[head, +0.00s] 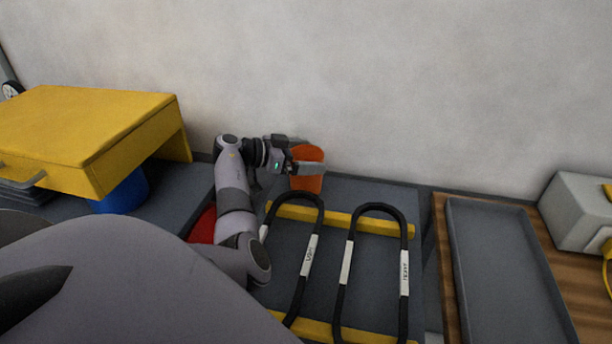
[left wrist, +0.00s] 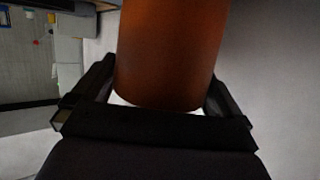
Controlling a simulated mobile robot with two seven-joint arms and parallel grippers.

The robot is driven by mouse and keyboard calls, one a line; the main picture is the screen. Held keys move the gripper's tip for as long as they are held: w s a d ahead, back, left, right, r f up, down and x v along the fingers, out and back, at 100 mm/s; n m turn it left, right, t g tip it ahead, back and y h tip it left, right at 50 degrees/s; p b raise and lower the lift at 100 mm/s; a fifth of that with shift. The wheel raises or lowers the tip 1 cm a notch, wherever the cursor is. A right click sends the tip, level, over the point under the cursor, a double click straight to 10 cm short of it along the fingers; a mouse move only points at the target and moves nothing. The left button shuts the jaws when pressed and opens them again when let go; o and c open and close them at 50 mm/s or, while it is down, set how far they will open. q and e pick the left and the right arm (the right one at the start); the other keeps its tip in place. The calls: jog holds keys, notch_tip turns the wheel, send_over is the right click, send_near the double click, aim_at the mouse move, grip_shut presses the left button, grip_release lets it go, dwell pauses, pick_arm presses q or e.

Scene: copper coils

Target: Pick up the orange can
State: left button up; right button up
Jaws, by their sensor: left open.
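The orange can (head: 308,182) stands at the back of the dark grey bench top, close to the wall. My left gripper (head: 305,167) reaches it from the left, and its fingers overlap the can in the head view. In the left wrist view the can (left wrist: 168,55) fills the space between the two open fingers of the left gripper (left wrist: 160,95). One finger shows on each side of it. I cannot tell whether the fingers touch the can. My right gripper is not in view.
Two black loops with white labels (head: 309,255) lie on yellow bars (head: 385,225) in front of the can. A yellow box (head: 85,130), a blue container (head: 125,193) and a red object (head: 203,226) are left. A grey tray (head: 460,250) is right. The wall (head: 380,90) is close behind.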

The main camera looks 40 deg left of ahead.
pick_arm(q)
jog(key=c, duration=1.1)
